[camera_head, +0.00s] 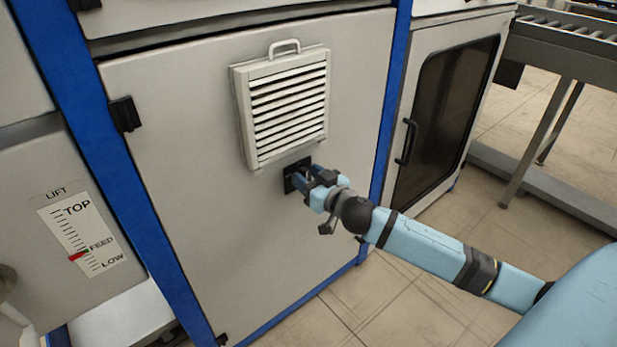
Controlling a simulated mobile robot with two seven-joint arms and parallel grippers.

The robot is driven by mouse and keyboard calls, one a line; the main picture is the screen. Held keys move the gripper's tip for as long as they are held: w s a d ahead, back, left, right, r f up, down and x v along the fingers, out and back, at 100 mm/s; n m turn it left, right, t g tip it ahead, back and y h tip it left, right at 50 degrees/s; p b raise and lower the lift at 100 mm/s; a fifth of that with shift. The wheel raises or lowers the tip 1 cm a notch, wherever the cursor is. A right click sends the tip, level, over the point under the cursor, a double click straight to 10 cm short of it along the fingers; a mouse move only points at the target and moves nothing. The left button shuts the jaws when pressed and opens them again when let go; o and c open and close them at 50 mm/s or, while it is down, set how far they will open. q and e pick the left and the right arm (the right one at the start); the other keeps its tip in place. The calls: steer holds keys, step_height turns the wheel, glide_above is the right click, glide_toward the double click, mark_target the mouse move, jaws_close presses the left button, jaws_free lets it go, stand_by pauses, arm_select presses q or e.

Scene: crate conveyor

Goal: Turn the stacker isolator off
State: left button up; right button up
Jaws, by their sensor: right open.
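A small black fitting (290,184), which may be the stacker isolator, sits on the grey cabinet door just below the louvred vent. My right gripper (302,178) is at this fitting, its fingers reaching to it and covering much of it. The gripper is open; I cannot tell whether the fingers touch the fitting. The fitting's handle and its position are hidden behind the gripper. My left gripper is not in view.
A white louvred vent (290,105) with a top handle projects from the door (180,190) right above my gripper. Blue frame posts (95,150) flank the door. A lift scale (82,235) is at left. A windowed door (445,110) and a roller conveyor (565,45) stand at right.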

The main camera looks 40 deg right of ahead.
jaws_close()
